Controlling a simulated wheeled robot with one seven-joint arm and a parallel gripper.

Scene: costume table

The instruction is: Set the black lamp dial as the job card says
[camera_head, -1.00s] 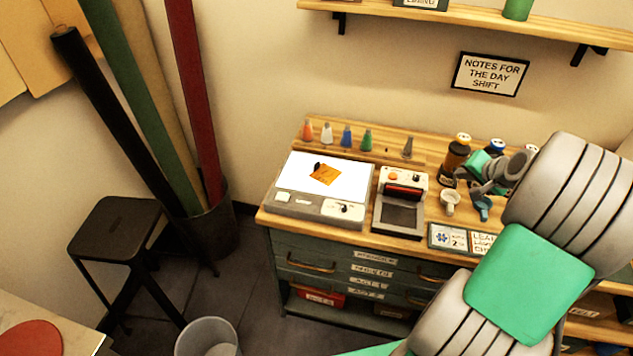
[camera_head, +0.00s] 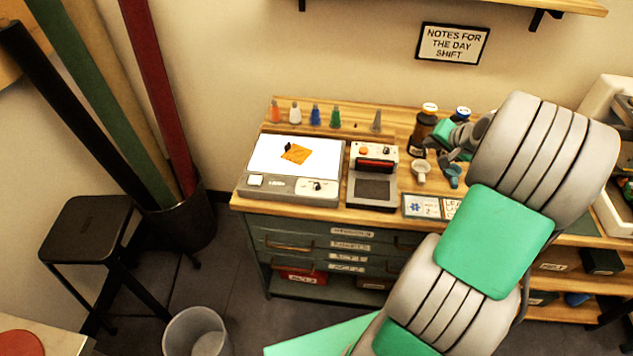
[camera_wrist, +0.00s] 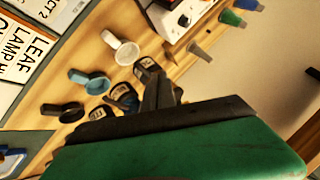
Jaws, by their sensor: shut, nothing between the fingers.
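A light box (camera_head: 265,185) with a lit white top stands at the left end of the workbench, an orange leaf-like piece on it. A small black dial (camera_head: 317,186) sits on its pale front panel; its exact pointer angle is too small to read. A card (camera_head: 448,208) lies at the bench's front edge; in the wrist view the card (camera_wrist: 22,62) reads "LEAF LAMP", with the rest cut off. My gripper (camera_head: 438,150) is above the bench, right of the press and well apart from the dial. In the wrist view my gripper (camera_wrist: 152,82) is shut and empty.
A press (camera_head: 373,190) with an orange button stands between light box and gripper. White (camera_head: 421,169) and blue (camera_head: 454,172) scoops and dark bottles (camera_head: 424,125) are close to my gripper. Several coloured cones (camera_head: 315,115) line the back. A stool (camera_head: 90,225) and bin (camera_head: 197,330) stand left.

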